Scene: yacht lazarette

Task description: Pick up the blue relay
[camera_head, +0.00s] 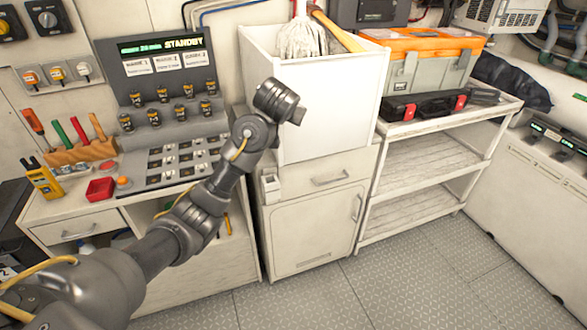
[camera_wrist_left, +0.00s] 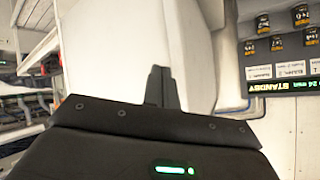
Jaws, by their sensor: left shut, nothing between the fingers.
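My left arm reaches in from the left in the head view, and its dark end (camera_head: 278,102) is raised in front of the white bin. In the left wrist view my left gripper (camera_wrist_left: 160,72) has its fingers together and empty, with the pale bin wall behind. I cannot make out a blue relay in either view. Several small dark relay-like parts with yellow-orange labels (camera_head: 185,90) sit in rows on the control console (camera_head: 165,132); some also show in the left wrist view (camera_wrist_left: 263,24). My right gripper is not in view.
A screen reading STANDBY (camera_head: 160,44) tops the console. The white bin (camera_head: 330,105) holds a mop. A shelf rack (camera_head: 425,160) carries an orange-lidded toolbox (camera_head: 425,62). The floor in front is clear.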

